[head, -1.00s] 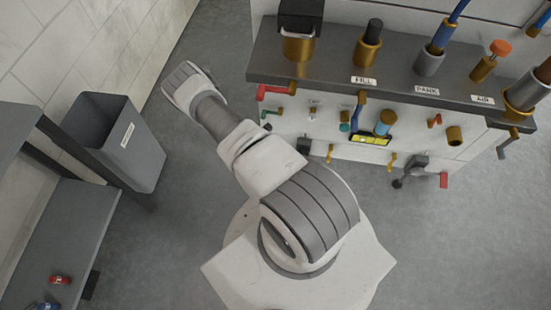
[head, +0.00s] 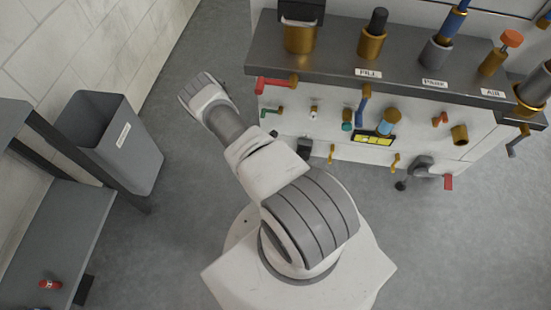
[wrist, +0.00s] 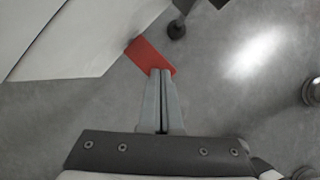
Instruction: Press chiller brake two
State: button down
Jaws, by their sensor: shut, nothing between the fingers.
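My gripper (wrist: 161,75) shows in the wrist view, its two grey fingers together with nothing between them. The fingertips overlap the lower edge of a red flat piece (wrist: 148,55) in the picture; I cannot tell whether they touch it. A black knob (wrist: 176,30) is above it. In the head view my gripper does not show. The machine panel (head: 300,130) there carries a red handle (head: 275,84) at left and a red-ended lever (head: 448,182) at lower right. No readable label names chiller brake two, so I cannot tell which part it is.
A grey bin (head: 118,150) stands at the left wall. A grey shelf (head: 60,240) with a red can (head: 50,285) is at lower left. The machine's dark top ledge (head: 330,62) bears several valves. Open floor (head: 190,180) lies between bin and machine.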

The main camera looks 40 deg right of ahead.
jog(key=shift+f, duration=0.35)
jog(key=a, duration=0.2)
jog(key=a+r, duration=0.1)
jog(key=shift+w+p, duration=0.25)
jog(key=shift+p, duration=0.05)
jog(key=shift+r, duration=0.1)
jog(key=p+v, duration=0.6)
jog(key=v, duration=1.1)
jog(key=shift+r+p, duration=0.2)
jog(key=shift+p, duration=0.15)
